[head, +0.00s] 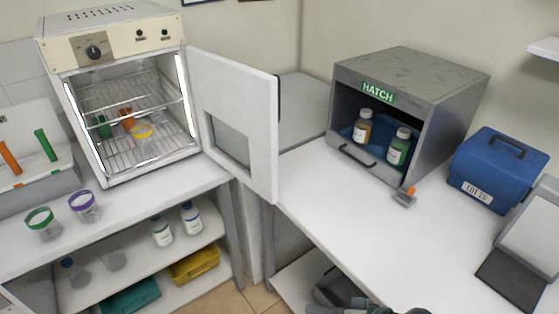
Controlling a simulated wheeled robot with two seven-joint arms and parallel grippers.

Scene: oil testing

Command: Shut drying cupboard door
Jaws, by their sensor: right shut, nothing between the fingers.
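The drying cupboard (115,95) stands on the left bench, cream-coloured with a dial on its top panel. Its white door (236,105) with a small window is swung wide open to the right, hinged on the cupboard's right side. Wire shelves (130,95) inside hold a green, an orange and a yellow-rimmed item. My right gripper (385,309) is shut and empty at the bottom edge, low in front of the right bench and well apart from the door. It is partly cut off by the frame. My left gripper is not in view.
Two ringed beakers (86,207) stand in front of the cupboard, left of the door. A grey hatch box (420,110) with two bottles, a blue case (497,168) and a small orange-tipped item (405,197) are on the right bench. The bench's front middle is clear.

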